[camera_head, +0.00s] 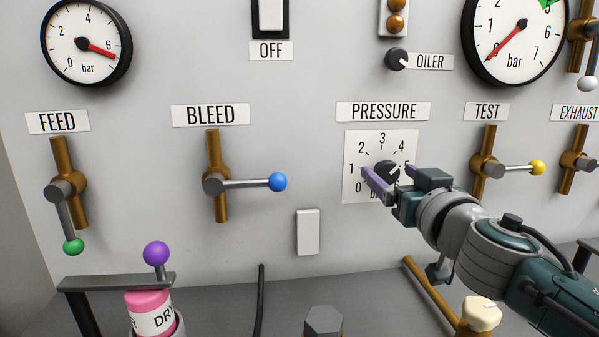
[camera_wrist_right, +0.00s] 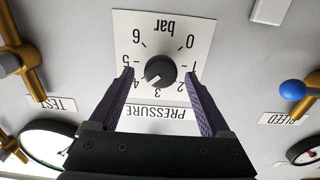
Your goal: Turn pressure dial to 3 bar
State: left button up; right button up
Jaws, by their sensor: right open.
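The pressure dial is a black round knob (camera_head: 386,171) on a white scale plate (camera_head: 381,141) below the PRESSURE label. In the right wrist view the knob (camera_wrist_right: 160,71) appears upside down, and its white mark points at about 4. My right gripper (camera_head: 388,176) is in front of the plate, open. In the wrist view its two purple fingers (camera_wrist_right: 160,74) stand on either side of the knob, with a visible gap on each side. The fingers hide part of the lower scale in the head view. My left gripper is not in view.
The BLEED valve with a blue-tipped lever (camera_head: 278,182) is left of the plate; the TEST valve with a yellow-tipped lever (camera_head: 537,167) is to the right. A pink can (camera_head: 150,312) stands at the lower left.

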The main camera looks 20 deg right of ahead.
grip_shut()
dwell(0.7)
